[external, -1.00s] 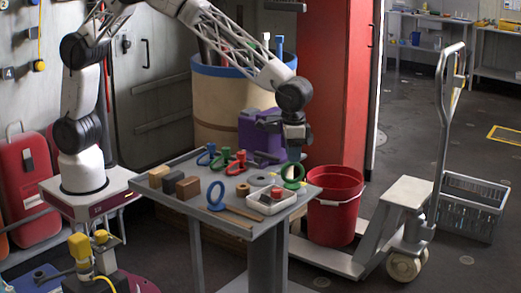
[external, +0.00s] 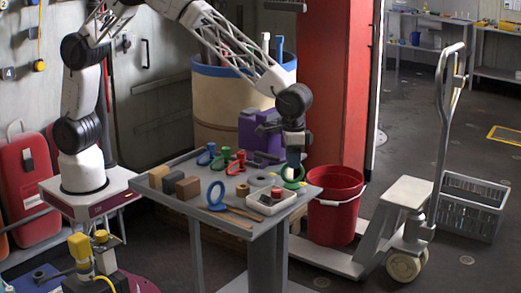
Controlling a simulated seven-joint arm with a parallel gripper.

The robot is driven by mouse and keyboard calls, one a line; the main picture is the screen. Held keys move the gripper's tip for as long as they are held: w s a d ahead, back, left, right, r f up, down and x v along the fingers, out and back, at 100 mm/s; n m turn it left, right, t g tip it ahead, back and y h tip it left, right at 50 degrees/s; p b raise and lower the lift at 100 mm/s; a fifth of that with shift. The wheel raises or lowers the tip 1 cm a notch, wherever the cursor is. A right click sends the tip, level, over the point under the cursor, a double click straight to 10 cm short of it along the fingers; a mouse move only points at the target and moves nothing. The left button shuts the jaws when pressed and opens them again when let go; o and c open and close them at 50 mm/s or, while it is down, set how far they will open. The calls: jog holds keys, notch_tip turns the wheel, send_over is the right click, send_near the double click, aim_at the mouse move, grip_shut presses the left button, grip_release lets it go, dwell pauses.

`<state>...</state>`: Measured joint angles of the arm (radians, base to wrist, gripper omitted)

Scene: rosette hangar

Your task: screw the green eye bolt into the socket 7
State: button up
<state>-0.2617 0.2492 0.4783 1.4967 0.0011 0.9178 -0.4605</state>
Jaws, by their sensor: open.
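A green eye bolt (external: 293,184) with a large ring is at the right end of the grey work table, beside the white tray. My gripper (external: 293,166) points down directly over it, with the fingers at or around its upper part. I cannot tell whether they touch it. The gripper is open, and its fingers are small and dark here. A second, smaller green piece (external: 223,154) stands further back on the table, between a blue and a red one. No socket marked 7 can be made out in this view.
The grey table (external: 240,222) also bears a blue ring bolt (external: 216,196), several blocks (external: 187,188) at the left and a white tray (external: 272,206) with small parts. A red bucket (external: 335,210) stands right of the table. A purple container (external: 250,130) is behind it.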

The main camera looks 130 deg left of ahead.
jog(key=shift+f, duration=0.15)
jog(key=shift+f, duration=0.75)
grip_shut()
